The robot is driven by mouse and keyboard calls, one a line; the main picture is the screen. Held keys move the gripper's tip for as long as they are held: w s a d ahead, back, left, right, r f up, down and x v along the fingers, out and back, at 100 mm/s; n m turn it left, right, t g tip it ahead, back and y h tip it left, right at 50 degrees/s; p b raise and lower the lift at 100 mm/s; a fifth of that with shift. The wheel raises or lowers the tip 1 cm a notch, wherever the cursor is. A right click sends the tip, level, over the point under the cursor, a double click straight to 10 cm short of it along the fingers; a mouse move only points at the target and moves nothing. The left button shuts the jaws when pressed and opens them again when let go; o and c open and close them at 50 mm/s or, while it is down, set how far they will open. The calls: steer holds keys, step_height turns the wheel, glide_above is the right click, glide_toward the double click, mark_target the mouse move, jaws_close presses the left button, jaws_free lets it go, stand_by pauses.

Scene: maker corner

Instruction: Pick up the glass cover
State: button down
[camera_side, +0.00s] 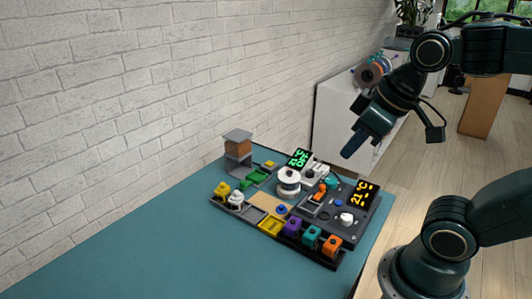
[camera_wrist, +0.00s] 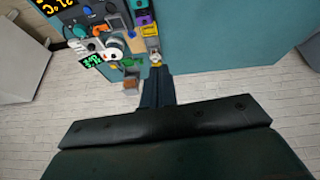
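I cannot clearly make out a glass cover in either view. A white, round-topped piece (camera_side: 288,182) stands mid-board; in the wrist view it shows left of my fingers (camera_wrist: 113,52). I cannot tell whether anything clear covers it. My gripper (camera_side: 350,152) hangs in the air above and to the right of the board, pointing down and left. Its fingers look together and empty; in the wrist view they show at the centre (camera_wrist: 156,80). It touches nothing.
A dark board (camera_side: 338,262) on the teal table (camera_side: 130,250) carries coloured blocks, including an orange one (camera_side: 332,245), and a display (camera_side: 362,194). A grey-and-brown block stack (camera_side: 238,146) stands behind, near the brick wall. The table's left front is bare.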

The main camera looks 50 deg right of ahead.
steer(key=shift+s+a+f+m, duration=0.15)
steer(key=shift+s+f+m, duration=0.1)
steer(key=shift+s, duration=0.25)
steer(key=shift+s+a+f+m, duration=0.15)
steer(key=shift+s+m, duration=0.1)
steer(key=shift+s, duration=0.25)
steer(key=shift+c, duration=0.6)
jaws_free()
steer(key=shift+w+r, duration=0.1)
